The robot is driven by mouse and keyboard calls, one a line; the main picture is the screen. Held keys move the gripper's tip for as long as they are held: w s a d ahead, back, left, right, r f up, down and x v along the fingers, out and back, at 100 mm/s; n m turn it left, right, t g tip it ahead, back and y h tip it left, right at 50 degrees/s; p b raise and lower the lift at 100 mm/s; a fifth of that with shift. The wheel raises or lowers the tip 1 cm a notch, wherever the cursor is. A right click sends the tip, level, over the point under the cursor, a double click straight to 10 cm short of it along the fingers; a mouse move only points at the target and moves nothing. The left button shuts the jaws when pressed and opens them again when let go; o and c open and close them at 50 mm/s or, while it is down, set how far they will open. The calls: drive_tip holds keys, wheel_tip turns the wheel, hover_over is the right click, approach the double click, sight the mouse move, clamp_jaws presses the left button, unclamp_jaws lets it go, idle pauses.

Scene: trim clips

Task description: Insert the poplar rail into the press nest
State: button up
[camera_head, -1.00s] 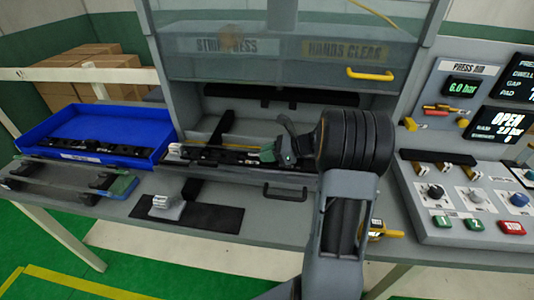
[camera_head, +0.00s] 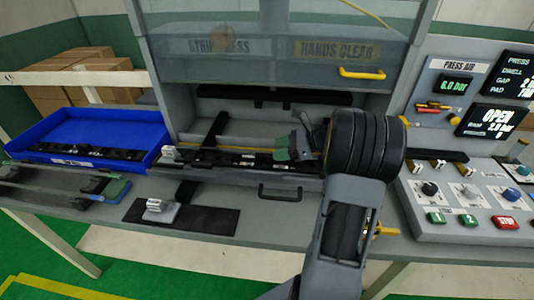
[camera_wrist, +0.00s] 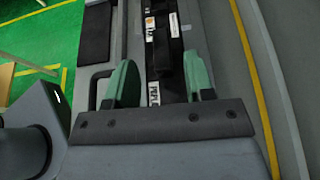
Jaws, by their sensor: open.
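A long dark rail with small white labels (camera_head: 225,157), which I take to be the poplar rail, lies along the front of the press opening, in or on the dark nest strip (camera_head: 300,167). I cannot tell how deep it sits. It also shows in the wrist view (camera_wrist: 163,62), running lengthwise between my fingers. My gripper (camera_head: 292,147) is at the right part of the strip, below the clear guard. In the wrist view my gripper (camera_wrist: 160,82) is open, its green fingers on either side of the dark strip, with no visible contact. My wrist hides the strip's right end.
A blue tray (camera_head: 50,131) at left holds another dark rail (camera_head: 85,152). A small grey clamp-like block (camera_head: 160,208) stands on a black mat (camera_head: 205,221). The yellow-handled guard (camera_head: 250,60) is above. A button panel (camera_head: 465,215) stands right.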

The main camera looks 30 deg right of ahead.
drive_tip(key=v, duration=0.4)
drive_tip(key=shift+s+d+r, duration=0.1)
drive_tip(key=shift+s+d, duration=0.05)
drive_tip(key=shift+d, duration=0.1)
drive_tip(key=shift+s+a+r, duration=0.1)
drive_tip(key=shift+s+a, duration=0.05)
drive_tip(key=shift+a, duration=0.05)
drive_tip(key=s+a+f+n+g+h, duration=0.1)
drive_tip(key=s+a+n+h, duration=0.4)
drive_tip(key=n, duration=0.7)
drive_tip(key=s+a+f+n+g+h, duration=0.1)
drive_tip(key=s+a+n+g+h, duration=0.2)
drive_tip(key=a+n, duration=1)
drive_tip(key=s+h, duration=0.3)
drive_tip(key=s, duration=0.2)
drive_tip(key=shift+s+a+f, duration=0.2)
drive_tip(key=shift+s+a, duration=0.15)
drive_tip(key=shift+a, duration=0.05)
